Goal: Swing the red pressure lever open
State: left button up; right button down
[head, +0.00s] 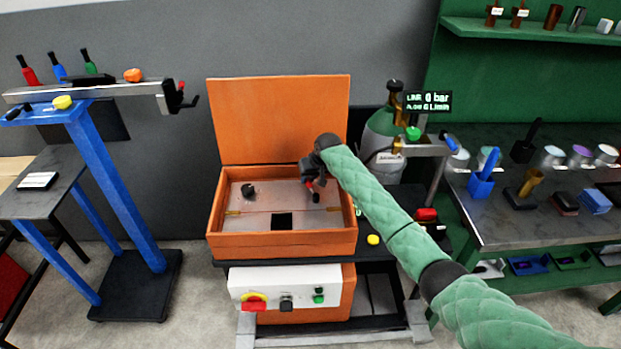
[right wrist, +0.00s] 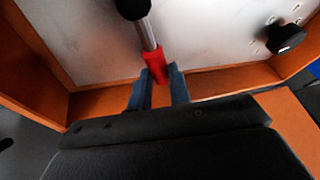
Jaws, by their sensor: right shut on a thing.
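The red pressure lever (head: 315,197) is inside the orange machine box, on the right part of its pale metal panel. In the right wrist view the lever's red grip (right wrist: 155,66) joins a metal rod that runs to a black knob or pivot (right wrist: 133,8). My right gripper (right wrist: 160,85) is shut on the red grip, with one blue-grey finger on each side. In the head view my right gripper (head: 313,180) reaches into the box from above and partly hides the lever. My left gripper is not in view.
The orange box (head: 282,246) has its lid (head: 278,118) standing open at the back. A black knob (head: 248,190) is on the panel's left, also in the right wrist view (right wrist: 286,37). Its front panel (head: 284,287) carries switches. A blue stand (head: 115,195) is left; a workbench (head: 500,225) is right.

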jog(key=c, duration=1.3)
grip_release()
jog(key=shift+c, duration=0.2)
jog(key=shift+o, duration=0.2)
jog(key=shift+d, duration=0.1)
jog(key=shift+r, duration=0.25)
jog(key=shift+s+d+r+b, duration=0.15)
jog(key=shift+d+r+b, duration=0.05)
jog(key=shift+r+b, duration=0.2)
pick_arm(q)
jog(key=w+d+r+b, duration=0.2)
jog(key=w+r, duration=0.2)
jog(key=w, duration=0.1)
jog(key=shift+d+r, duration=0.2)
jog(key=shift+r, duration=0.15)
pick_arm(e)
jog(key=v, duration=0.6)
jog(key=shift+r, duration=0.2)
